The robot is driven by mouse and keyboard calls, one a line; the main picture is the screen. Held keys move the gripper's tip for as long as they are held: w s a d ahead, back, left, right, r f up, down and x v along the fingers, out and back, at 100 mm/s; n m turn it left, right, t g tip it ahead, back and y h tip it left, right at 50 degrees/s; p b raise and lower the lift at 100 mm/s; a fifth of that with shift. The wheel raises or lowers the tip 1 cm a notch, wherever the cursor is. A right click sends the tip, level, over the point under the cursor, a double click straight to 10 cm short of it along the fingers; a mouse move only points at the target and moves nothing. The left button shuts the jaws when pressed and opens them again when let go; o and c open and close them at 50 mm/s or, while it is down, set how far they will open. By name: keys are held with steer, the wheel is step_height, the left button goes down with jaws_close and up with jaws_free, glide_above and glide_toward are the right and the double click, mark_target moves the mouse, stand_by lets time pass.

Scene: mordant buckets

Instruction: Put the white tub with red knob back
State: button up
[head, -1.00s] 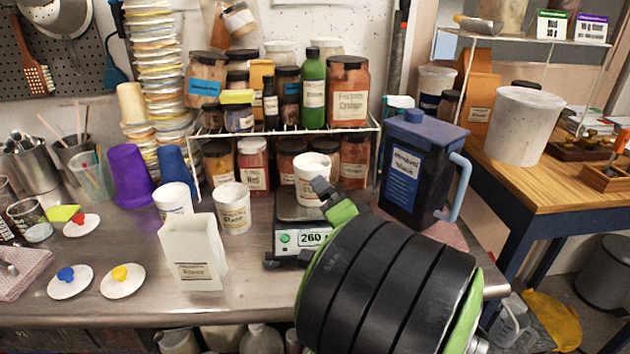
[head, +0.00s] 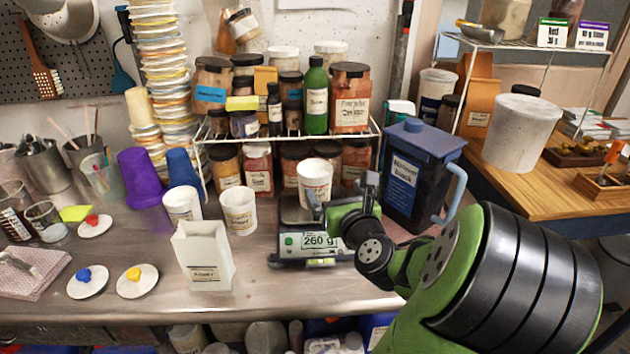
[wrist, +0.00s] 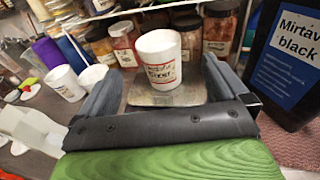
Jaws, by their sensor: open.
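A white tub (head: 315,180) with a printed label stands upright, open at the top, on the scale (head: 312,245). In the wrist view this tub (wrist: 160,60) lies ahead, between the lines of the two fingers. My gripper (head: 342,194) is open and empty, just in front of the tub; contact cannot be told. A white lid with a red knob (head: 95,225) lies on the bench at the left. Two similar open white tubs, one at left (head: 182,204) and one nearer the scale (head: 239,211), stand left of the scale. Which tub belongs to the red knob is not shown.
A white paper bag (head: 203,258) stands front left. Lids with a blue knob (head: 86,282) and a yellow knob (head: 137,281) lie further left. A wire shelf (head: 290,136) with jars is behind.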

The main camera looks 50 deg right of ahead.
steer(key=p, duration=1.2)
glide_toward(311, 164)
steer(key=x, duration=0.6)
steer(key=shift+w+d, duration=0.1)
steer(key=shift+w, duration=0.05)
steer(key=shift+c, duration=0.2)
steer(key=c, duration=1.4)
steer(key=shift+o, duration=0.2)
step_height(311, 164, up, 10)
steer(key=p, duration=0.5)
